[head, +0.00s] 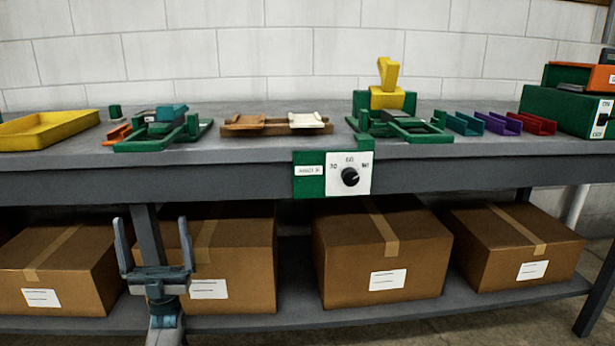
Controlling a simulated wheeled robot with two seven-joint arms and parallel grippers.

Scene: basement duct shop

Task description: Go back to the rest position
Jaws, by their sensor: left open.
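My left gripper (154,246) is open and empty. It points upward in front of the grey workbench (240,184), below the bench top and in front of the boxes on the lower shelf. It seems apart from everything around it. My right gripper is not in the head view.
On the bench stand a yellow tray (48,129), green fixtures (165,128), a wooden rack (276,126), a yellow-topped green device (398,115), coloured channels (497,123) and a green box (568,110). A dial panel (334,174) hangs on the front edge. Cardboard boxes (345,265) fill the shelf.

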